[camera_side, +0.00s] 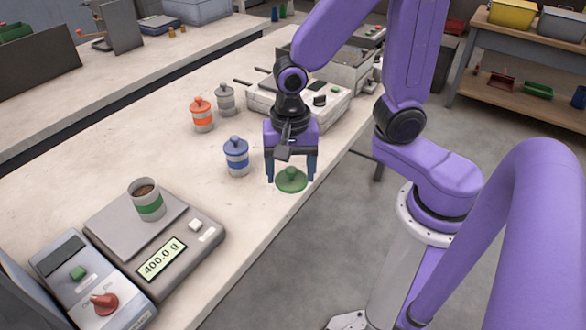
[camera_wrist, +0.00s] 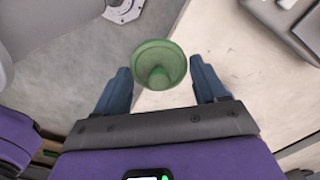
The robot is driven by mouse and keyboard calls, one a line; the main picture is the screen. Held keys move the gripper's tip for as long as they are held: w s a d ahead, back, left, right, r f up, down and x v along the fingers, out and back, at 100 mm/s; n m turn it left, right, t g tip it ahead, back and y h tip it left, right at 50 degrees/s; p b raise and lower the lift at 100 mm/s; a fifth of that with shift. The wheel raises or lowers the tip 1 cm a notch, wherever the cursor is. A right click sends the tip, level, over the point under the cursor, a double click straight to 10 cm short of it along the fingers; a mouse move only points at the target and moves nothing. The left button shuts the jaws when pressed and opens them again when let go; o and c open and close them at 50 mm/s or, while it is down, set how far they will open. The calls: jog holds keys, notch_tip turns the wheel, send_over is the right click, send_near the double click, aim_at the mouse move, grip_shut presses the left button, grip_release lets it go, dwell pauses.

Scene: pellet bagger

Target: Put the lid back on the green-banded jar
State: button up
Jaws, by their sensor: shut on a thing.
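The green-banded jar (camera_side: 149,204) stands upright and open on the scale plate at the lower left, with brown pellets inside. The green lid (camera_side: 291,181) is held by my gripper (camera_side: 290,178), near the bench's front edge and well to the right of the jar. In the wrist view the lid (camera_wrist: 160,55) sits between the two blue fingers of my gripper (camera_wrist: 160,68), its knob towards the camera. My gripper is shut on the lid. The side view does not show clearly how high it is above the bench.
A blue-banded jar (camera_side: 236,157) stands just left of my gripper. An orange jar (camera_side: 202,114) and a grey jar (camera_side: 225,99) stand behind it, all lidded. The scale (camera_side: 195,247) reads 400.0 g. A control box (camera_side: 85,283) with a red knob is beside it. A white machine (camera_side: 300,100) stands behind my gripper.

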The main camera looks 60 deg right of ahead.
jog(key=w+a+r+m, duration=0.2)
jog(key=w+a+r, duration=0.2)
jog(key=w+a, duration=0.65)
jog(key=w+a+r+m, duration=0.25)
jog(key=w+a, duration=0.55)
jog(key=w, duration=0.6)
jog(key=shift+w+d+f, duration=0.1)
jog(key=shift+f, duration=2.85)
jog(key=shift+f, duration=0.15)
jog(key=o, duration=1.1)
jog(key=shift+r, duration=3.5)
